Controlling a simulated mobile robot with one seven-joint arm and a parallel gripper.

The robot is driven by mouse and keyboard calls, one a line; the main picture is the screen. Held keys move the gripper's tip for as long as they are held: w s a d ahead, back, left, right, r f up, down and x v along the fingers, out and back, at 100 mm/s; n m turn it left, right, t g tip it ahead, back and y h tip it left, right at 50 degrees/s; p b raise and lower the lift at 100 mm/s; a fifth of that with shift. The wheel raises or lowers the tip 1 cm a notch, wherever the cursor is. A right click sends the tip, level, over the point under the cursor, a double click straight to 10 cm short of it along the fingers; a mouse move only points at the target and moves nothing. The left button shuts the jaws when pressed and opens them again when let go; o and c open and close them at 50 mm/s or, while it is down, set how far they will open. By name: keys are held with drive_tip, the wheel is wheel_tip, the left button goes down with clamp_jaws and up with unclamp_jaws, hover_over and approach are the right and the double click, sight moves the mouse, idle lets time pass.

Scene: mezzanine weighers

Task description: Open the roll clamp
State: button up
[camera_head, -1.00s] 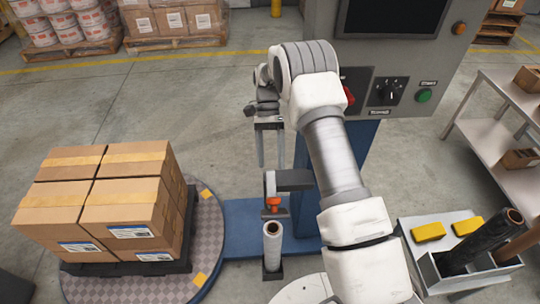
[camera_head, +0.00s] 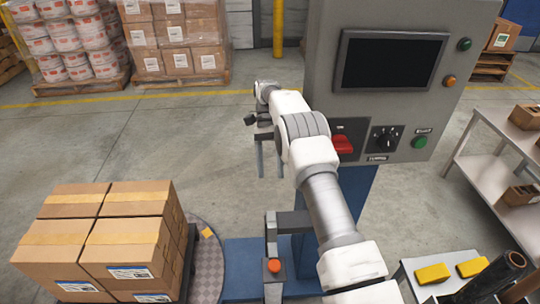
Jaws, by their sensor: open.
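The roll clamp appears as a small orange-red part (camera_head: 274,266) on the dark carriage arm (camera_head: 290,223) of the wrapping machine, low in the picture's middle. The film roll below it is mostly cut off by the bottom edge. I cannot tell the clamp's exact position. My gripper (camera_head: 270,173) points down with two parallel grey fingers apart and nothing between them. In the picture it is above the carriage arm, apart from the clamp.
The machine's grey cabinet (camera_head: 322,60) carries a dark screen (camera_head: 393,60), red switch (camera_head: 342,144), black knob and green button. Stacked cartons (camera_head: 125,235) stand on the turntable (camera_head: 207,260) at left. A shelf table (camera_head: 495,135) and yellow blocks (camera_head: 433,273) are at right.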

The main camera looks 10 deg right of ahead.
drive_tip(key=p+v, duration=0.2)
drive_tip(key=p, duration=0.3)
drive_tip(key=shift+r+p, duration=0.15)
drive_tip(key=shift+p, duration=0.2)
drive_tip(key=shift+p, duration=0.5)
